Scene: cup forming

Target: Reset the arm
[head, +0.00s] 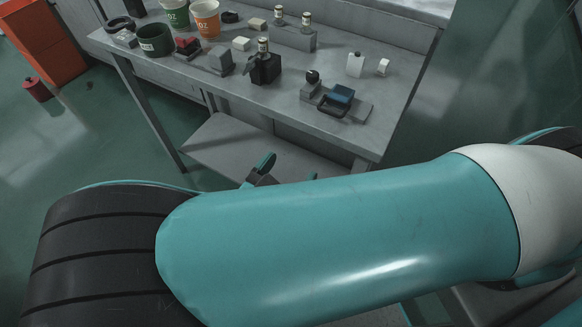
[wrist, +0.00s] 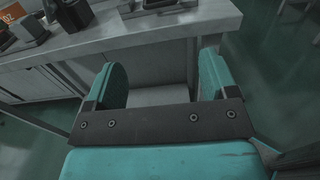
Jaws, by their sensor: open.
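My gripper shows in the wrist view (wrist: 162,85) with its two teal fingers wide apart and nothing between them. It points at the front of a grey workbench (wrist: 155,38), with a lower shelf (wrist: 160,96) seen between the fingers. In the head view my teal arm crosses the lower half and hides most of the gripper.
An orange cabinet (head: 40,40) stands far left. Green floor is open at left.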

